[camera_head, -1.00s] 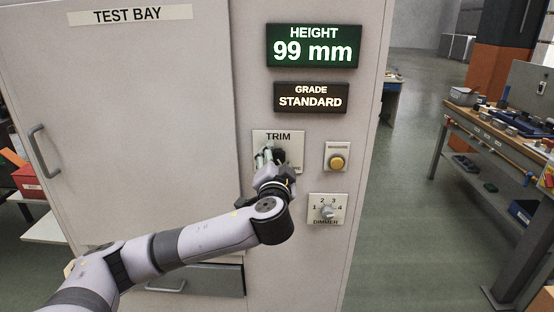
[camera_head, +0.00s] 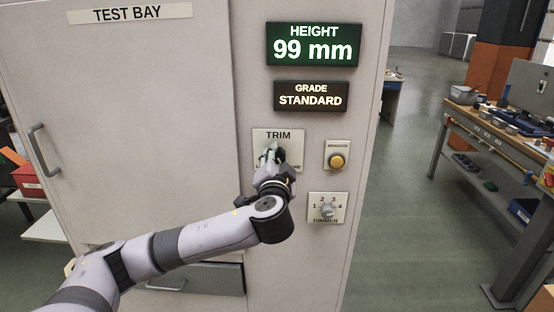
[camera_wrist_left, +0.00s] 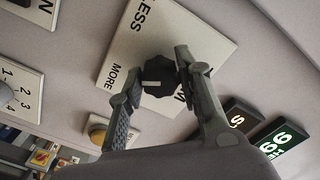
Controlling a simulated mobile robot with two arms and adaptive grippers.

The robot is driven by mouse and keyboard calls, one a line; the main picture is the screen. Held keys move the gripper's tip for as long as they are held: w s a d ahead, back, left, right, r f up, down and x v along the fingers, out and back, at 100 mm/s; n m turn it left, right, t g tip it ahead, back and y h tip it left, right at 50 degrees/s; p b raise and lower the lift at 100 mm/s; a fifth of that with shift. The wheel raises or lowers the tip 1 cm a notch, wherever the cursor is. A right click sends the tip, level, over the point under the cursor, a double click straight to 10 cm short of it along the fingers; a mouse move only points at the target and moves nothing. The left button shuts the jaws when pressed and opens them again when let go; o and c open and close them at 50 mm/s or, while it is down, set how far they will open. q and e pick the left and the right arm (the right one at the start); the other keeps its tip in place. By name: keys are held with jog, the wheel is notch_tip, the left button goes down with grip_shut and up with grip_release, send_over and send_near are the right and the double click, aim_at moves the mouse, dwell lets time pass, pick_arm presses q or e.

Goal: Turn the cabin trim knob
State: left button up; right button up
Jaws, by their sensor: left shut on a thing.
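The trim knob (camera_wrist_left: 159,78) is dark and lobed with a pale pointer mark. It sits on a white plate (camera_head: 293,136) marked TRIM on the cabinet front. In the left wrist view the plate also reads LESS and MORE. My left gripper (camera_head: 269,153) is shut on the knob, one finger on each side of it. In the head view the gripper hides the knob and part of the plate. A green display (camera_head: 313,46) above reads HEIGHT 99 mm. My right gripper is not in view.
A grade display (camera_head: 310,97) reads STANDARD. A cabinet door (camera_head: 130,110) with a handle is at left. A cluttered workbench (camera_head: 470,122) stands at right.

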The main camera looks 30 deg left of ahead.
pick_arm(q)
jog(key=m+p, duration=0.1)
jog(key=m, duration=0.2)
jog(key=shift+m, duration=0.4)
jog(key=o, duration=1.1)
jog(key=shift+o, duration=0.2)
jog(key=v, duration=1.2)
jog(key=shift+a, duration=0.1)
